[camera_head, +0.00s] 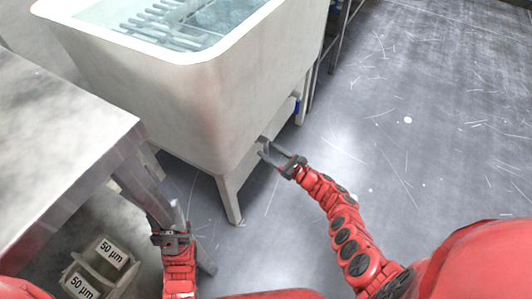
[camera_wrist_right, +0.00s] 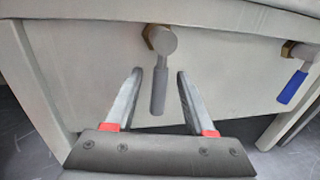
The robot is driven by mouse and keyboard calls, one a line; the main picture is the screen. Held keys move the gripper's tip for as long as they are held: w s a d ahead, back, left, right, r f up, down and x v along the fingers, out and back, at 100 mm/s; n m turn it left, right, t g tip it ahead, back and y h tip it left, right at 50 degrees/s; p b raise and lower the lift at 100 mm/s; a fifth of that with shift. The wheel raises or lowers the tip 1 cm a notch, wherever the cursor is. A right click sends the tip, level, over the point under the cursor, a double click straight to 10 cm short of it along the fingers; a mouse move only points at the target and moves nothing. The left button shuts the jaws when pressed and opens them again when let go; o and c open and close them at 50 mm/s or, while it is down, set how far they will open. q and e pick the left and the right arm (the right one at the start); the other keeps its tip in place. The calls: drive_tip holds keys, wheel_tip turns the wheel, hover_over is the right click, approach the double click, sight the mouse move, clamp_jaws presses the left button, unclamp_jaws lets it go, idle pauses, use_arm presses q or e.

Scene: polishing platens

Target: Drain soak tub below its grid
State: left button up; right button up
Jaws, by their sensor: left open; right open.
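The soak tub (camera_head: 190,105) stands on legs at the upper middle of the head view, with water and a grey grid (camera_head: 160,25) inside it. In the right wrist view a valve with a grey handle (camera_wrist_right: 159,85) hangs down from a brass fitting on the tub's lower side. A second valve with a blue handle (camera_wrist_right: 293,86) is to its right; its blue also shows in the head view (camera_head: 297,106). My right gripper (camera_wrist_right: 158,90) is open, with its fingers on either side of the grey handle in the picture; contact cannot be told. My left gripper (camera_head: 176,215) is open and empty beside the table leg.
A metal table (camera_head: 60,140) stands at the left, close to my left arm. Bins labelled 50 µm (camera_head: 112,252) sit below it. A tub leg (camera_head: 230,200) is left of my right gripper. The scratched floor (camera_head: 430,120) at the right is clear.

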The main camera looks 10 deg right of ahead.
drive_tip(key=shift+x, duration=0.9)
clamp_jaws()
idle(0.8)
